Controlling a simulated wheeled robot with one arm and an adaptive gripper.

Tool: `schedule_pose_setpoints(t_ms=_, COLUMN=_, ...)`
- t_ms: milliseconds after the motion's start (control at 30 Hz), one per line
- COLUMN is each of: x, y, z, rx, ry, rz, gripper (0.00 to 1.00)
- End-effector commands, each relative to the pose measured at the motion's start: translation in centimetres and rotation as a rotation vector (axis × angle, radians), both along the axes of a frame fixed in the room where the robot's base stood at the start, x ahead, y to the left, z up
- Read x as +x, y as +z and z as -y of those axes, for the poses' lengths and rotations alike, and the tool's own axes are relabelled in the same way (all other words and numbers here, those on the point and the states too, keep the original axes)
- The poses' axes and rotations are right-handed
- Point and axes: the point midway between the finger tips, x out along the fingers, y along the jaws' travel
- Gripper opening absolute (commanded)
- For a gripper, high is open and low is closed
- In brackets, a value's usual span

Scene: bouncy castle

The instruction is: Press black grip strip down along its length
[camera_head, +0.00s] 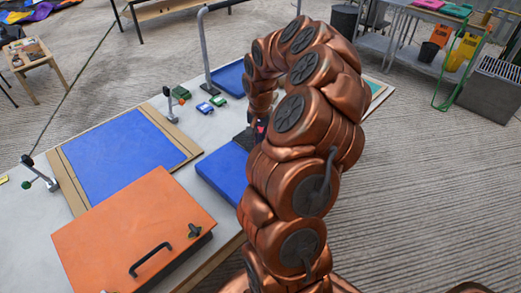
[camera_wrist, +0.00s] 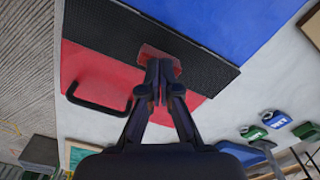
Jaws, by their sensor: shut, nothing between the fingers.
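The black grip strip (camera_wrist: 205,60) is a broad textured dark band crossing the upper part of the wrist view, over a red surface and along a blue panel (camera_wrist: 225,22). A small dark piece beside the arm in the head view (camera_head: 243,138) may be part of it. My gripper (camera_wrist: 158,66) is shut, with its fingertips over the strip's lower edge. A small red patch (camera_wrist: 152,52) shows at the fingertips, on or over the strip. I cannot tell whether the fingertips touch. In the head view my arm hides most of the gripper and strip.
On the white table lie a blue sheet (camera_head: 120,155), an orange box with a black handle (camera_head: 130,225) and a blue block (camera_head: 222,175). Small green and blue items (camera_head: 205,107) sit behind. A grey post (camera_head: 203,50) rises near them. Open floor (camera_head: 430,200) lies to the right.

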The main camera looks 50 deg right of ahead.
Motion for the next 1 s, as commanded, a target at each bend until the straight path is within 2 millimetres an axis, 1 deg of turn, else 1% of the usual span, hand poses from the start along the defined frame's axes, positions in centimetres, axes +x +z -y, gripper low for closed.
schedule_pose_setpoints(t_ms=267, x=-0.1, y=-0.1, z=0.0, rx=0.001, ry=0.0, rz=-0.002, gripper=0.0)
schedule_pose_setpoints(t_ms=367, x=0.0, y=0.2, z=0.0, rx=0.0, ry=0.0, rz=-0.001, gripper=0.0)
schedule_pose_setpoints(t_ms=1000, x=0.0, y=4.3, z=0.0, rx=0.0, ry=-0.001, rz=0.0, gripper=0.0)
